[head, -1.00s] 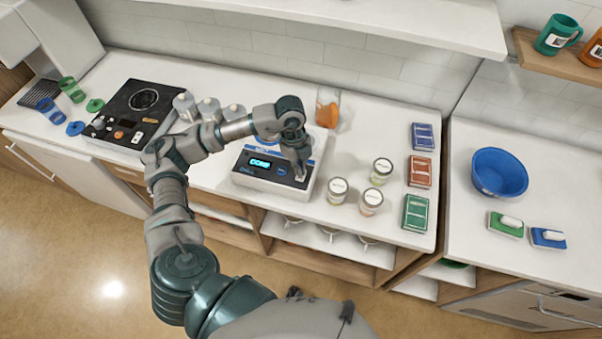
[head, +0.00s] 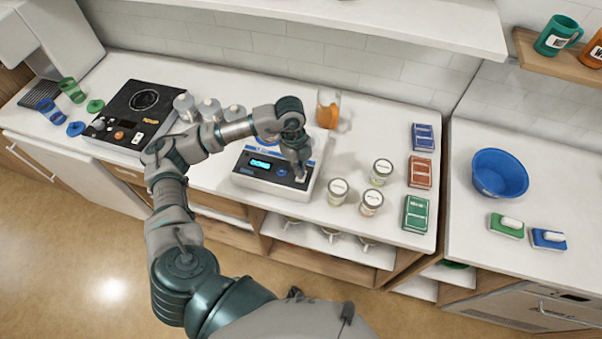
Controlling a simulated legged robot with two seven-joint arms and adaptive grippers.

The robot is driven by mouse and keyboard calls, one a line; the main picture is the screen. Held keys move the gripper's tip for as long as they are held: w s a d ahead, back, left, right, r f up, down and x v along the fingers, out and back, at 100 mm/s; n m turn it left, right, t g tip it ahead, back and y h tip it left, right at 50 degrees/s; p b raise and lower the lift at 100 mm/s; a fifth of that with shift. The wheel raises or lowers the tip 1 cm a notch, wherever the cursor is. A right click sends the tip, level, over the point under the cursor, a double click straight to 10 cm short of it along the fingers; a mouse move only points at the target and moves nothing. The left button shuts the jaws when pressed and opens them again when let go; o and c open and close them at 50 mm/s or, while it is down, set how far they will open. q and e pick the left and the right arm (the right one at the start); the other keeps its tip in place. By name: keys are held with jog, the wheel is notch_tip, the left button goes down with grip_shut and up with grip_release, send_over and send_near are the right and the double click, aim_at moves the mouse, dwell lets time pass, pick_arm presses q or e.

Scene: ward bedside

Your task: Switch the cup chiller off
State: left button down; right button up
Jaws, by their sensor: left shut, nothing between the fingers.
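The cup chiller (head: 243,183) is a white box with a dark front panel and a lit blue display, standing on the counter in the middle of the head view. My left gripper (head: 301,177) is shut and empty, pointing down at the right part of the panel, by a pale switch. The fingertips look to be at or just above the switch; I cannot tell whether they touch it. My left wrist and gripper hide the chiller's back and part of its top. My right gripper is not in view.
Several small jars (head: 338,191) stand just right of the chiller. An orange-and-clear mug (head: 328,108) stands behind it. Metal canisters and a black hob unit (head: 139,107) are to the left. Boxes (head: 420,172) and a blue bowl (head: 499,174) are further right.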

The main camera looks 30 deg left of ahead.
pick_arm(q)
jog(key=shift+f+b, duration=0.85)
jog(key=shift+f, duration=0.35)
dwell(0.6)
jog(key=shift+r, duration=0.15)
notch_tip(320, 180, up, 7)
jog(key=p, duration=0.5)
dwell(0.6)
